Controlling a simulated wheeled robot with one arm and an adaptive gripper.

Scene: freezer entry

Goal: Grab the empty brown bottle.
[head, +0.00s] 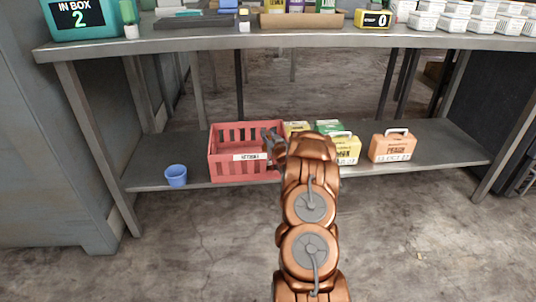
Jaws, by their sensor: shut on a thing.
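My copper arm reaches forward to the lower shelf, and my gripper (272,140) is at the right end of a red slatted crate (228,168) with a white label. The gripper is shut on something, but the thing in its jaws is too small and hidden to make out. I cannot tell whether the fingers are inside the crate or just at its rim. No brown bottle can be made out in the head view; the crate's inside is mostly hidden by its front wall and my gripper.
A blue cup (176,176) stands left of the crate. Yellow and green boxes (346,150) are partly behind my arm, with an orange handled box (392,147) to the right. The steel tabletop (330,40) overhangs the lower shelf (445,142); table legs stand at both sides.

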